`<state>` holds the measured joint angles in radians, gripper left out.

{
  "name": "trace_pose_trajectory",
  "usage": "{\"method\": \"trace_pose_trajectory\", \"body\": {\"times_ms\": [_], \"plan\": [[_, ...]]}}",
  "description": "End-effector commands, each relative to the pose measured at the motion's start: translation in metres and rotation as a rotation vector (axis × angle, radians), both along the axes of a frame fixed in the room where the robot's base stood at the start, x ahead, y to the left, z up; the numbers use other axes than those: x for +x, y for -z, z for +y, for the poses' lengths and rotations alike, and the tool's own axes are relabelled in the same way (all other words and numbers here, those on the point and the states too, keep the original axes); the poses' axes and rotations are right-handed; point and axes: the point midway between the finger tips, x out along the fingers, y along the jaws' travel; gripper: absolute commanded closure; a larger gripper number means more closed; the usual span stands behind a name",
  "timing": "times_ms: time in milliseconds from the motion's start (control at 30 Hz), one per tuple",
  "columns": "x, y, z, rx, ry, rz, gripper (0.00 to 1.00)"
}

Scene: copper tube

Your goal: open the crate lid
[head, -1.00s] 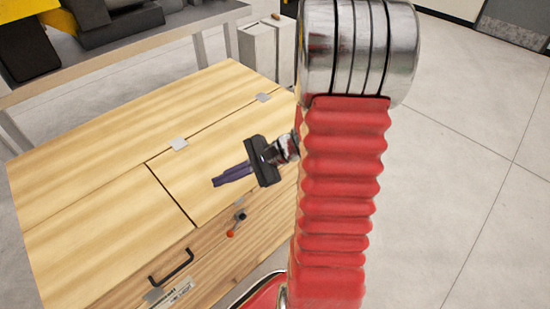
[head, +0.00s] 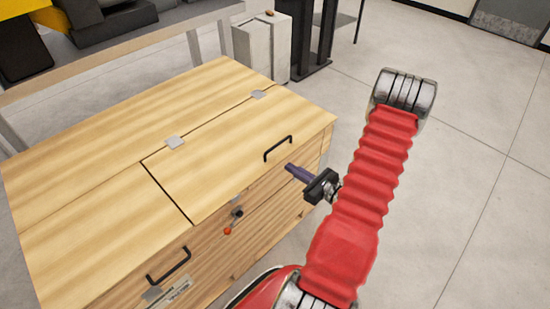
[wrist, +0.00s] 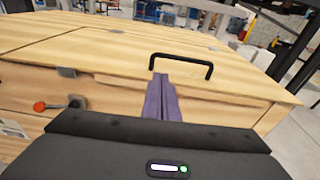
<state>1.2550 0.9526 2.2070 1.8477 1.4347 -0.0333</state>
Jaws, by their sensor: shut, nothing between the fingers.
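The wooden crate (head: 110,170) fills the left of the head view. Its hinged lid (head: 215,165) lies flat and shut, with two grey hinges along its back seam. A black handle (head: 278,148) stands on the lid near its front right edge; it also shows in the wrist view (wrist: 181,58). A latch with an orange-red knob (head: 229,229) is on the front face below the lid. My gripper (head: 289,168) is shut and empty, in front of the crate's front edge near the handle. In the wrist view its purple fingers (wrist: 162,100) point towards the handle; whether they touch it I cannot tell.
A second black handle (head: 169,267) and a label (head: 178,290) are on the crate's front left. A pale cabinet (head: 262,45) stands behind the crate. A workbench (head: 130,50) runs along the back left. The floor to the right is clear.

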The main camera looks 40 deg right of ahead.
Motion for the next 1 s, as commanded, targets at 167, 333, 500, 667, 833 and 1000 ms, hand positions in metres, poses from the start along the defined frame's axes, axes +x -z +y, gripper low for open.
{"method": "trace_pose_trajectory", "body": {"times_ms": [167, 333, 500, 667, 833, 1000], "plan": [[-0.003, 0.003, -0.004, 0.007, 0.019, -0.001, 1.0], [-0.003, 0.003, -0.004, 0.007, 0.017, -0.001, 1.0], [0.001, 0.003, -0.004, 0.007, 0.016, -0.001, 1.0], [0.012, 0.005, -0.002, 0.007, 0.014, 0.0, 1.0], [0.032, 0.008, -0.002, 0.005, 0.013, -0.001, 1.0], [0.054, 0.011, -0.001, 0.005, 0.013, -0.001, 1.0]]}}
